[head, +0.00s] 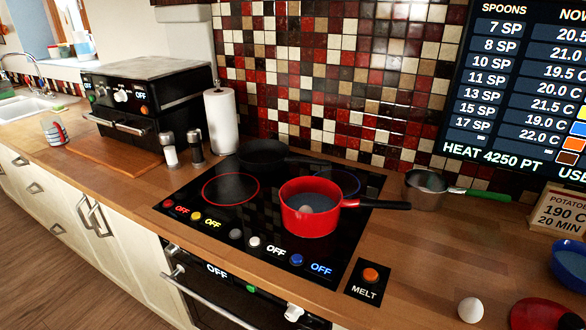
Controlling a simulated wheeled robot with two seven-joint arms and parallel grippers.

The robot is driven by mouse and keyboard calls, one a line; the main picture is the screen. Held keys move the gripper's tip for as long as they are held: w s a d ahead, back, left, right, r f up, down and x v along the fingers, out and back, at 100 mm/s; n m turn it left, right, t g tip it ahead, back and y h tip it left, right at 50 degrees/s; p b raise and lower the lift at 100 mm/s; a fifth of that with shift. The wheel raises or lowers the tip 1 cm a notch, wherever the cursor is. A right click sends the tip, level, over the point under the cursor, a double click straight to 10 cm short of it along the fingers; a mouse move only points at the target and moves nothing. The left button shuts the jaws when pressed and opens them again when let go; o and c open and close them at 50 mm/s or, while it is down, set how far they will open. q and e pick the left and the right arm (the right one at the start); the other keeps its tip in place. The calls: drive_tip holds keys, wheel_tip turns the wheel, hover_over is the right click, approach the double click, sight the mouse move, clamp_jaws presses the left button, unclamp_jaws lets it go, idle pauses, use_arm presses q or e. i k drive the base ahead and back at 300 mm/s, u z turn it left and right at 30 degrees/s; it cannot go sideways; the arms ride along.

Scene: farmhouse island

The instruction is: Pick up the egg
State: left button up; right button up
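A white egg (471,310) lies on the wooden counter (420,270) at the lower right of the head view, with nothing touching it. A red saucepan (309,222) with a black handle stands on the black cooktop (225,218). It holds greyish liquid and a pale rounded thing (306,209) that looks like another egg. Neither of my grippers shows in the head view, so I cannot see whether they are open or shut.
Right of the egg are a red dish (540,314) and a blue bowl (570,266). A small metal pan (426,190) with a green handle stands behind. A black pan (262,155) is on the cooktop. The counter left of the egg is clear up to the MELT button (370,275).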

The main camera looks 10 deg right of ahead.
sight(471, 309)
drive_tip(key=z, duration=1.65)
